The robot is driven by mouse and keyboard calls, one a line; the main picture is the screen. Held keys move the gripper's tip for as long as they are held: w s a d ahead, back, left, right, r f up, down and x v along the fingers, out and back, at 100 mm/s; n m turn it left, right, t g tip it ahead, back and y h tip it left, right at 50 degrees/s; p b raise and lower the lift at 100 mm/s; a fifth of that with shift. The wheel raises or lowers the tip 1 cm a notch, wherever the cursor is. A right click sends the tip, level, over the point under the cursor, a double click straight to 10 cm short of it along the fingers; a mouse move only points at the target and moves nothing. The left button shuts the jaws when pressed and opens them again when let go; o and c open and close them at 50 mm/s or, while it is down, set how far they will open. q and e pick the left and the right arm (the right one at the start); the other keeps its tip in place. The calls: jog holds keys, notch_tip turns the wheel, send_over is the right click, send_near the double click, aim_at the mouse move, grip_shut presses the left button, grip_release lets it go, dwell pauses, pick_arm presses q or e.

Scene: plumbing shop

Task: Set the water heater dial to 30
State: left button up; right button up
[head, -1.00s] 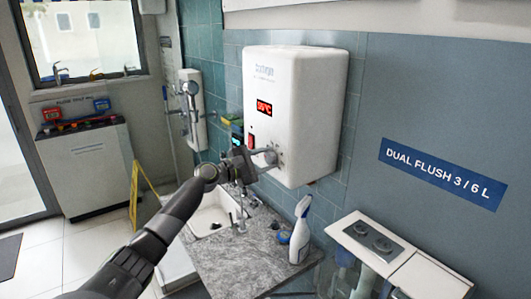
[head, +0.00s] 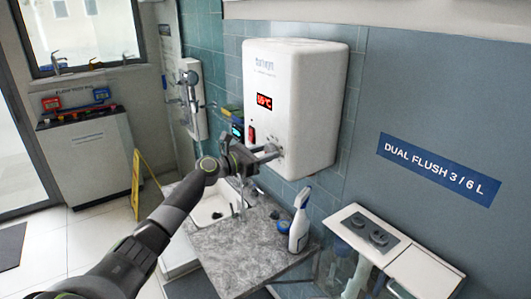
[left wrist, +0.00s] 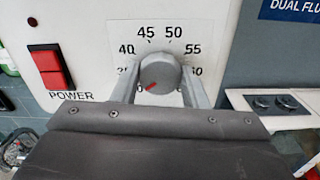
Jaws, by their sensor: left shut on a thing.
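The white water heater (head: 294,110) hangs on the wall in the head view, with a lit red display (head: 264,101) whose digits are too blurred to read surely. Its round grey dial (left wrist: 160,72) is in the left wrist view, ringed by printed numbers from 40 to 60. A lower number at the left is partly hidden. A red mark on the dial's rim faces lower left. My left gripper (head: 270,151) is shut on the dial, one finger at each side. It also shows in the left wrist view (left wrist: 162,85). My right gripper is not in view.
A red power switch (left wrist: 50,68) sits left of the dial. Below the heater are a sink (head: 208,209) and a counter with a spray bottle (head: 300,222). A cistern (head: 372,235) stands at the right. A yellow floor sign (head: 137,183) stands at the left.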

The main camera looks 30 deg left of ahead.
pick_arm(q)
jog(key=shift+f+n, duration=0.1)
jog(key=shift+n, duration=0.6)
jog(key=o, duration=1)
jog(key=shift+s, duration=0.1)
